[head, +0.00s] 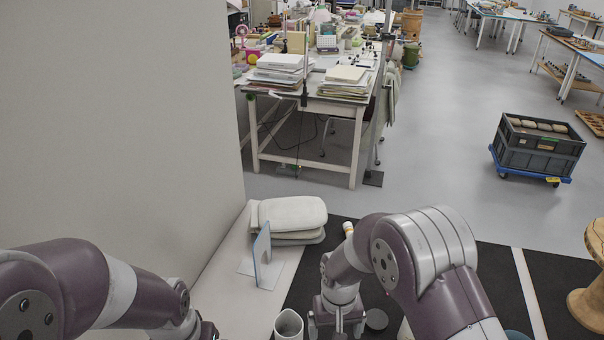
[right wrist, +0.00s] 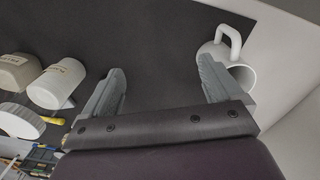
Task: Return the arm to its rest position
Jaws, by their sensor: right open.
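My right gripper (head: 337,324) points down over the dark mat near the bottom of the head view. In the right wrist view its two fingers (right wrist: 160,66) are spread wide with nothing between them. A white mug (head: 288,326) stands just left of it in the head view. The right wrist view shows the mug (right wrist: 241,76) with its handle, partly behind one finger; I cannot tell whether they touch. My left arm comes in from the left, and its gripper is below the picture edge.
Labelled white jars (right wrist: 58,87) and a yellow-handled tool (right wrist: 51,120) lie left in the wrist view. A wooden stand (head: 592,285) is at far right. Dark mat (head: 505,272) between is mostly clear.

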